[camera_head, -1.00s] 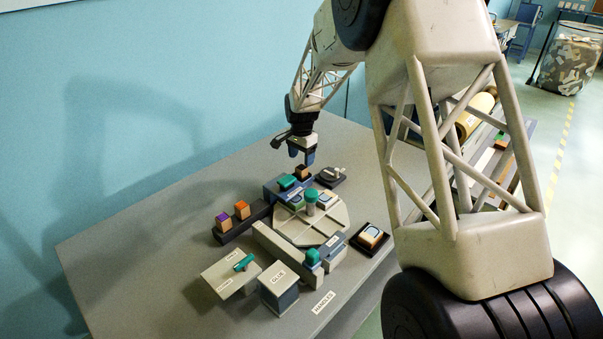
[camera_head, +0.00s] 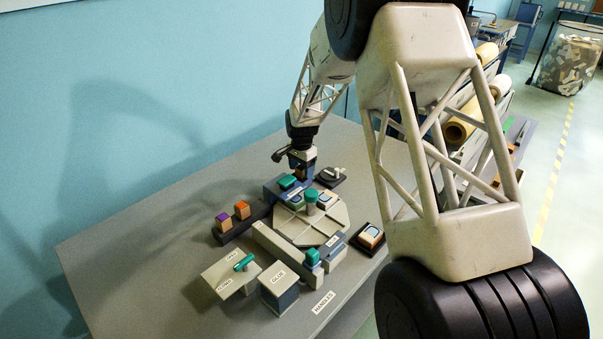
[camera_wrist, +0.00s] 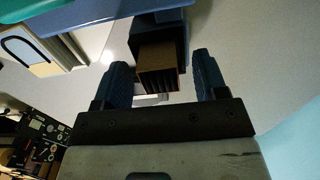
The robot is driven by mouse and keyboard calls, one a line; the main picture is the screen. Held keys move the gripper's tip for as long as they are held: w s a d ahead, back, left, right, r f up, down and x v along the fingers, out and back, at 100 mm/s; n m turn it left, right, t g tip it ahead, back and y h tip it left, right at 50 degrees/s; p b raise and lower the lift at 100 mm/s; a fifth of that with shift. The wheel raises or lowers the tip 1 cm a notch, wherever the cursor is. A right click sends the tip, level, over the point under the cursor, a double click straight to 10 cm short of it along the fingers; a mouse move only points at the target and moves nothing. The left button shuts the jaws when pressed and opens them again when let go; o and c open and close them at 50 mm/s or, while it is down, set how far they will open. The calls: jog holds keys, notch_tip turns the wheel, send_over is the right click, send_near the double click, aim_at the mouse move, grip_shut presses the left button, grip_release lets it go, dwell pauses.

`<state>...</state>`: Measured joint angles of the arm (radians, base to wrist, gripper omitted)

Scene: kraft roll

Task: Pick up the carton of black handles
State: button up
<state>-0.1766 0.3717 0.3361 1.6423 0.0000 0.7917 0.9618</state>
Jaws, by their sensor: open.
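A small brown carton with dark slots on its face, which looks like the carton of black handles (camera_wrist: 158,68), stands against a dark blue holder in the wrist view. In that view it is between the two blue fingers of my gripper (camera_wrist: 161,66), with a gap on each side. My gripper (camera_head: 302,168) is open. In the head view it is low at the far end of the table layout, and its fingers mostly hide the carton. I cannot tell how deep the carton lies between the fingers.
Purple-topped (camera_head: 223,222) and orange-topped (camera_head: 242,210) cartons sit in a dark rack at left. A dark base with a lever (camera_head: 331,178) is close on the right. The table's left side is clear.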

aim_at(302, 167)
jog(key=shift+c, duration=0.2)
jog(key=c, duration=1)
jog(key=shift+r, duration=0.15)
jog(key=shift+r, duration=4.85)
